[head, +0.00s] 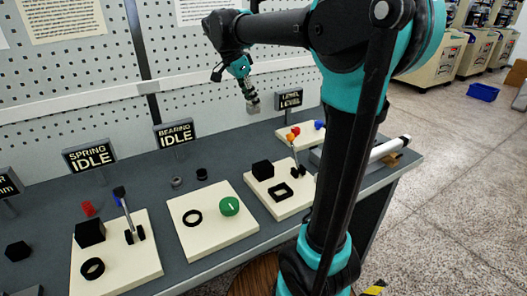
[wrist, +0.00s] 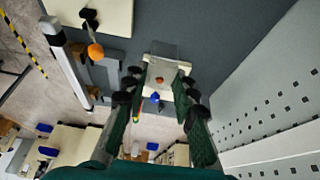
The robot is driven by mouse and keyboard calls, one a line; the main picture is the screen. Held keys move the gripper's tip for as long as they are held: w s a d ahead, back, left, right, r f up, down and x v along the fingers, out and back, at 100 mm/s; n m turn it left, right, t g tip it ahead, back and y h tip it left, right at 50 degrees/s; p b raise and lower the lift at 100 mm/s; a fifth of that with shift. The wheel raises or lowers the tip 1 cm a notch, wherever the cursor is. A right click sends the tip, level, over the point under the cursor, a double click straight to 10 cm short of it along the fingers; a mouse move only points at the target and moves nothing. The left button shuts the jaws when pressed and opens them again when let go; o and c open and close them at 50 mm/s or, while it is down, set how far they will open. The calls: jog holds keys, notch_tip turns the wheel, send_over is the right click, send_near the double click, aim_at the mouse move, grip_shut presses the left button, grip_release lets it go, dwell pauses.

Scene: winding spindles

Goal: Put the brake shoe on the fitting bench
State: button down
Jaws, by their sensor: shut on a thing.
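My gripper (head: 251,99) is raised over the back of the long grey bench, in front of the pegboard, pointing down. It is shut on a small grey piece (head: 253,107) at its tips, clear of the bench top. The piece is too small to tell its shape or to be sure it is the brake shoe. In the wrist view the two dark green fingers (wrist: 158,88) stand apart, and the piece between them is not clear. The grey bench (head: 150,177) bears several cream boards. No label names it the fitting bench.
Signs read SPRING IDLE (head: 89,155), BEARING IDLE (head: 174,134) and LEVEL (head: 289,98). A cream board (head: 213,246) holds a black ring and a green disc. Another board (head: 298,209) has a black block, a square frame and a lever. A white-ended cylinder (head: 390,147) lies at right.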

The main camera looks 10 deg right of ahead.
notch_tip(320, 180, down, 20)
jog(key=shift+w+r, duration=0.1)
dwell(0.5)
jog(key=shift+f, duration=0.2)
jog(key=c, duration=1.2)
grip_release()
jog(key=shift+r, duration=0.15)
jog(key=v, duration=1.2)
jog(key=shift+r, duration=0.1)
